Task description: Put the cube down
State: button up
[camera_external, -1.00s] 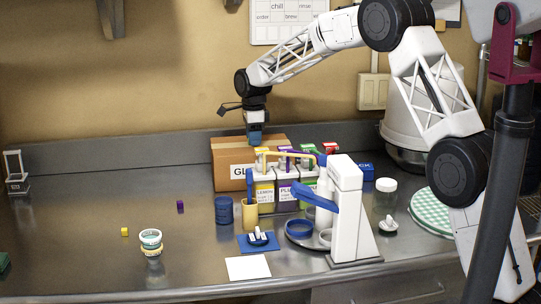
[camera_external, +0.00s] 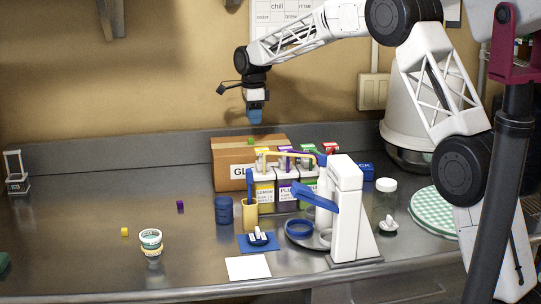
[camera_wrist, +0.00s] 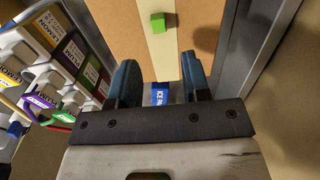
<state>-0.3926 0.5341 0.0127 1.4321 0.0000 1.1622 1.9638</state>
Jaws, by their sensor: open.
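A green cube (camera_wrist: 158,22) rests on top of the cardboard box (camera_wrist: 118,18), on the pale tape strip, in the wrist view. In the external view the green cube (camera_external: 250,141) shows as a small patch on the box top (camera_external: 225,150). My gripper (camera_external: 255,117) is above the box, apart from the cube, fingers pointing down. In the wrist view its two blue fingers (camera_wrist: 160,82) are spread with nothing held between them. A yellow cube (camera_external: 125,231) and a purple cube (camera_external: 180,205) lie on the steel counter at the left.
A blue jar (camera_external: 224,210), a yellow cup (camera_external: 249,212) and a white dispenser (camera_external: 346,215) stand in front. The counter's left part is mostly free. The wall is close behind the box.

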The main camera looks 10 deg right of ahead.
jog(key=shift+r, duration=2.65)
jog(key=s+d+r+n+t, duration=0.1)
jog(key=s+d+r+n, duration=0.35)
jog(key=s+d, duration=0.8)
jog(key=s+d+r+n, duration=0.4)
jog(key=s+d+r, duration=0.1)
jog(key=s+d, duration=0.75)
jog(key=s+d+f+n, duration=0.3)
jog(key=s+d, duration=0.1)
jog(key=s, duration=0.8)
jog(key=s+d+f+n+t, duration=0.1)
jog(key=s+d+f+n, duration=0.2)
jog(key=s, duration=0.9)
jog(key=s+d+f+n, duration=0.3)
jog(key=s+d, duration=0.3)
jog(key=s, duration=0.6)
jog(key=shift+f+t, duration=0.3)
jog(key=shift+f, duration=0.55)
